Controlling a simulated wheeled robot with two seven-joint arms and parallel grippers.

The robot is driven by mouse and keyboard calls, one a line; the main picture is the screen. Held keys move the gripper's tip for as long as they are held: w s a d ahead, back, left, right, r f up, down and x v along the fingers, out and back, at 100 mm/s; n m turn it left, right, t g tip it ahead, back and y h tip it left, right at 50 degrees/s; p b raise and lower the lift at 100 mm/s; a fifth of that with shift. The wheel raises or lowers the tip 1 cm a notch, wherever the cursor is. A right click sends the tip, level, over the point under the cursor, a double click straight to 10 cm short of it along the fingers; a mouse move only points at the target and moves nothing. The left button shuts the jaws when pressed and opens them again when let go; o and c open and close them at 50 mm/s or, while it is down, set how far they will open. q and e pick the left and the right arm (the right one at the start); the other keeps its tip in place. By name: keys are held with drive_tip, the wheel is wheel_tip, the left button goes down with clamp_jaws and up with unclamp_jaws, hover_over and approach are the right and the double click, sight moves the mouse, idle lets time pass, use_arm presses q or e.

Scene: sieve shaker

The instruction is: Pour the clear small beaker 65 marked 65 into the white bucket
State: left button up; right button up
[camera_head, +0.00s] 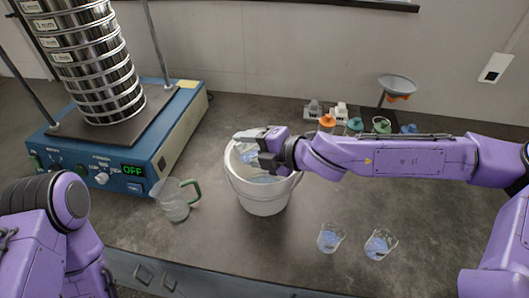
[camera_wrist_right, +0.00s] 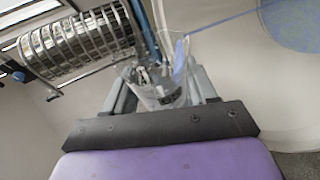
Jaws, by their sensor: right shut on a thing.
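My right gripper (camera_head: 262,147) is over the mouth of the white bucket (camera_head: 262,200), shut on a small clear beaker (camera_wrist_right: 160,88). In the wrist view the beaker sits between the fingers, and the scene is strongly rolled, so the beaker seems tipped over. In the head view the gripper partly covers the beaker (camera_head: 250,156). Its marking cannot be read. Blue liquid shows inside the bucket, also at the upper right of the wrist view (camera_wrist_right: 292,22). My left arm is at the left edge; its gripper is out of view.
Two small beakers with blue liquid stand on the bench, one (camera_head: 330,238) left of the other (camera_head: 380,244). A green-handled clear jug (camera_head: 174,203) is left of the bucket. The sieve shaker (camera_head: 125,155) stands behind it. Several small bottles (camera_head: 354,126) and a funnel (camera_head: 397,84) are at the back.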

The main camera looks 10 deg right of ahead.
sight(233, 172)
drive_tip(key=shift+d+r, duration=0.1)
idle(0.9)
